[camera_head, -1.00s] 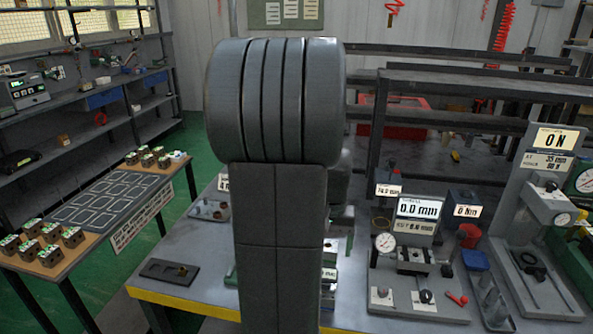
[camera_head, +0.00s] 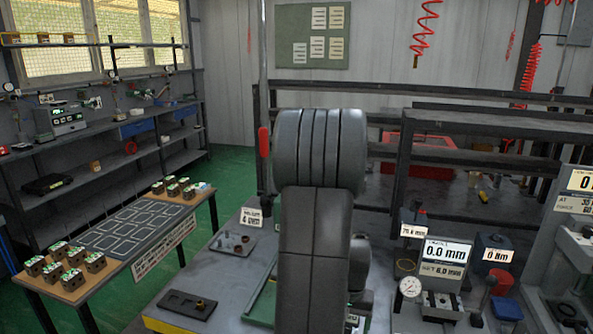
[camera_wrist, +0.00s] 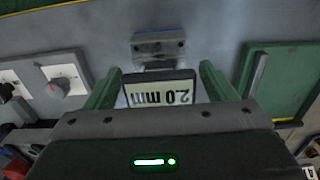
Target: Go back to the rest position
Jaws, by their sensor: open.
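My gripper (camera_wrist: 161,68) shows in the wrist view with its two green fingers apart. A display reading 2.0 mm (camera_wrist: 158,92) and a grey metal block (camera_wrist: 160,48) lie in view between and beyond the fingers; I see nothing held. In the head view my own arm fills the middle and the gripper is hidden. Valve blocks with green tops stand on the left table, several on the near wooden board (camera_head: 72,294) and several on the far one (camera_head: 186,197).
The dark mat with white outlines (camera_head: 125,228) between the boards is empty. The grey workbench (camera_head: 225,283) carries a dark tray (camera_head: 187,304), a dial gauge (camera_head: 410,287) and a 0.0 mm display (camera_head: 445,252). A green plate (camera_wrist: 278,85) lies right in the wrist view. Green floor (camera_head: 232,165) is open behind.

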